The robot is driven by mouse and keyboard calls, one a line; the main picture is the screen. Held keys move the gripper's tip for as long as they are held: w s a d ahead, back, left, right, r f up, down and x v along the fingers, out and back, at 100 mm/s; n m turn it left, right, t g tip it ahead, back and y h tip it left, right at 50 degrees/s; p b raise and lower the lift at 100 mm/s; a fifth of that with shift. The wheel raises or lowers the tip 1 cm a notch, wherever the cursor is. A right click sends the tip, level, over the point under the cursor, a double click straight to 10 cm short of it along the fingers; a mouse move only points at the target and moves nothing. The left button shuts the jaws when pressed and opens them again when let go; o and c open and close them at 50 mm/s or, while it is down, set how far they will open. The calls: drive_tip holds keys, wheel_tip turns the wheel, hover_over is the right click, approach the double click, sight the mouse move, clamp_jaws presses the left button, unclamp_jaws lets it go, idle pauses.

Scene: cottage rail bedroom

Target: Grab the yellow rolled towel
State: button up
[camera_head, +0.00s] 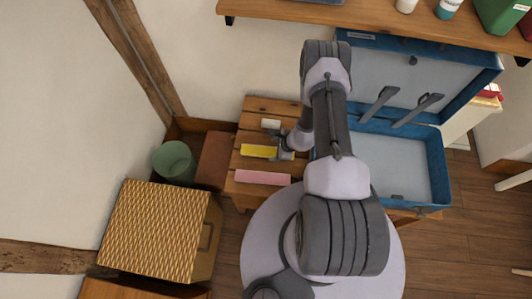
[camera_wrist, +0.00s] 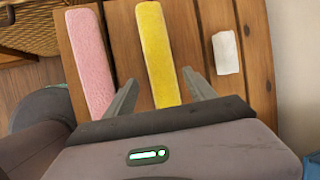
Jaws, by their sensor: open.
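The yellow rolled towel (camera_head: 257,151) lies on a slatted wooden bench (camera_head: 246,189), between a pink rolled towel (camera_head: 262,177) and a small white item (camera_head: 271,124). In the wrist view the yellow towel (camera_wrist: 157,52) runs between the two fingers of my gripper (camera_wrist: 162,88). The fingers are open, one on each side of the towel, with visible gaps; I cannot tell the height above the bench. In the head view my gripper (camera_head: 284,145) is over the right end of the towel, hiding part of it. The pink towel (camera_wrist: 89,60) is left of the left finger; the white item (camera_wrist: 227,52) is right of the right finger.
An open blue case (camera_head: 440,165) stands right of the bench. A wicker box (camera_head: 155,228) and a green bin (camera_head: 174,160) are to the left. A wooden shelf (camera_head: 350,14) with bottles runs along the top. Bare floor shows at the lower right.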

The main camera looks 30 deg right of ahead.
sight(269, 151)
drive_tip(key=b+x, duration=0.1)
drive_tip(key=x, duration=0.2)
drive_tip(key=b+x, duration=0.2)
drive_tip(key=x, duration=0.2)
drive_tip(key=shift+a, duration=0.25)
drive_tip(key=shift+r, duration=0.2)
drive_tip(key=c, duration=1.2)
